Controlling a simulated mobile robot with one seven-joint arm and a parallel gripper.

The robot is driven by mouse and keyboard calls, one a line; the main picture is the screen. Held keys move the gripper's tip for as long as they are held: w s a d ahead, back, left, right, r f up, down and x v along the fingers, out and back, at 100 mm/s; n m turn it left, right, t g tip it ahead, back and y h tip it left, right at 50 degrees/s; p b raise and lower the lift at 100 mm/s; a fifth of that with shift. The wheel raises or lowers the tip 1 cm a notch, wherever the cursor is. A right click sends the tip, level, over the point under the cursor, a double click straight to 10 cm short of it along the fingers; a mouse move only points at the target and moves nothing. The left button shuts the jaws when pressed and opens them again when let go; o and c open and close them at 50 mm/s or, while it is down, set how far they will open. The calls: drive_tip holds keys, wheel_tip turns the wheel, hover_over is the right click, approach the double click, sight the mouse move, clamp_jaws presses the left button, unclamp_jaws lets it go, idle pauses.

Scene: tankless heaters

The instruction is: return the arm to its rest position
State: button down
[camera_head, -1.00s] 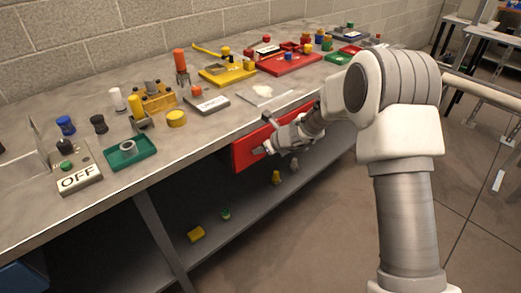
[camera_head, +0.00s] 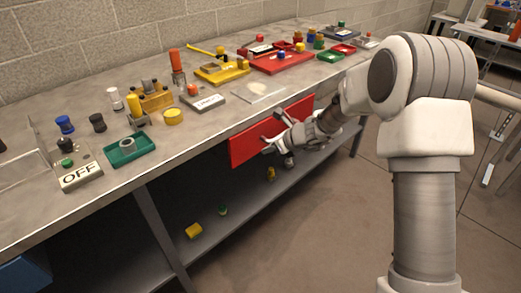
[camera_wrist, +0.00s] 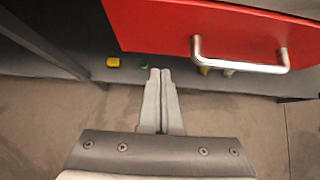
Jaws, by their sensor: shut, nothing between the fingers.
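My gripper (camera_head: 268,146) is in front of the red drawer (camera_head: 245,151) under the workbench top. In the wrist view my gripper (camera_wrist: 160,72) has its two fingers together, with nothing between them. The red drawer (camera_wrist: 160,25) is ahead of the fingers in that view, and its metal handle (camera_wrist: 240,66) is to the right of the fingertips, apart from them. My arm reaches in from the right in the head view and hides part of the drawer's right side.
The workbench (camera_head: 215,135) holds a green tray (camera_head: 131,149), an OFF block (camera_head: 80,176), a yellow tray (camera_head: 222,74) and a red tray (camera_head: 283,62). The lower shelf (camera_head: 215,232) carries a yellow block (camera_head: 193,231) and small items. The floor (camera_head: 300,240) in front looks clear.

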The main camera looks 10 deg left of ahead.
drive_tip(key=s+d+r+n+h+p, duration=0.1)
drive_tip(key=s+d+r+n, duration=0.45)
drive_tip(key=s+r, duration=0.3)
drive_tip(key=s+d+r+n, duration=0.4)
drive_tip(key=s+r+n, duration=0.3)
drive_tip(key=r, duration=0.3)
drive_tip(key=s+d+r+n+h, duration=0.2)
drive_tip(key=s+d+n+h, duration=0.1)
drive_tip(key=s+d+n, duration=0.5)
drive_tip(key=s+d+r+n+h, duration=0.25)
drive_tip(key=s+d+n, duration=0.3)
drive_tip(key=s, duration=0.55)
wheel_tip(320, 180, up, 12)
drive_tip(key=d+p, duration=0.1)
drive_tip(key=p, duration=1.1)
drive_tip(key=shift+m+h+p, duration=0.35)
drive_tip(key=shift+m+p, duration=0.05)
drive_tip(key=shift+w, duration=0.1)
